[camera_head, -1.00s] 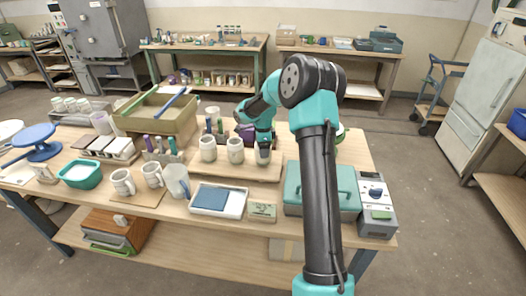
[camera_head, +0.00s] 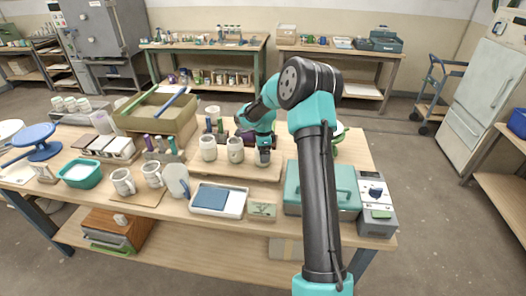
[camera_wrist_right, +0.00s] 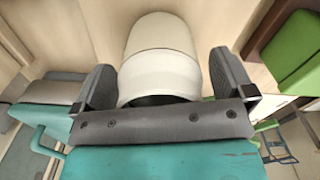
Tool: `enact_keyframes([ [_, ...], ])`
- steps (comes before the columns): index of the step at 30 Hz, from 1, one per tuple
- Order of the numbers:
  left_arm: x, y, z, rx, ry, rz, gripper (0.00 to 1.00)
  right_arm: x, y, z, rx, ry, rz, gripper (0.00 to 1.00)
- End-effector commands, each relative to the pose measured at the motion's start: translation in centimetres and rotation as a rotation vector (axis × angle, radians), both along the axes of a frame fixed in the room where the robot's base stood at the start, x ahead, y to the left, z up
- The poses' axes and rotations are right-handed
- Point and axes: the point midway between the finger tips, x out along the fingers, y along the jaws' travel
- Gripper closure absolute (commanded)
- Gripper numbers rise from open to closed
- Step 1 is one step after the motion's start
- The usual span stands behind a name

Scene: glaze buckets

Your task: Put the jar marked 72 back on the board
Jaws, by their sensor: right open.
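Three pale jars stand in a row on the wooden board (camera_head: 232,173): a left jar (camera_head: 208,148), a middle jar (camera_head: 235,150) and a right jar (camera_head: 263,159). No number on them is readable from here. My right gripper (camera_head: 263,147) is at the right jar, partly covering its top. In the right wrist view that jar (camera_wrist_right: 160,55) lies between the spread fingers of my right gripper (camera_wrist_right: 164,82), with space on both sides. The jar's near end is hidden by the gripper body. My left gripper is not in view.
A teal case (camera_head: 305,200) stands right of the board, beside a grey device with a dial (camera_head: 375,205). A white tray (camera_head: 232,209) and a small labelled block (camera_head: 262,211) are in front. Mugs (camera_head: 123,182) and a wooden box (camera_head: 165,115) are to the left.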

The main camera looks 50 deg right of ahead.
Motion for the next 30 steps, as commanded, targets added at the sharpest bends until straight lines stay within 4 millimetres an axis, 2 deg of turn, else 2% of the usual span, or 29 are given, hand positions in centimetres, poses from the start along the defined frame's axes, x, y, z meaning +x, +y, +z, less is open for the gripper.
enact_keyframes([
  [8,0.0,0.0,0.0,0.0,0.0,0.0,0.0,0.0,0.0,1.4,-0.001,-0.002,0.0,0.0],
  [11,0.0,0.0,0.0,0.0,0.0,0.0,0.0,0.0,0.0,2.7,-0.001,-0.002,0.001,0.0],
  [24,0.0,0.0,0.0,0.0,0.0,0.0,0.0,0.0,0.0,10.6,-0.002,-0.002,0.0,0.0],
  [30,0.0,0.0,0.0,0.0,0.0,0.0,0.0,0.0,0.0,12.2,0.0,0.0,0.001,0.0],
])
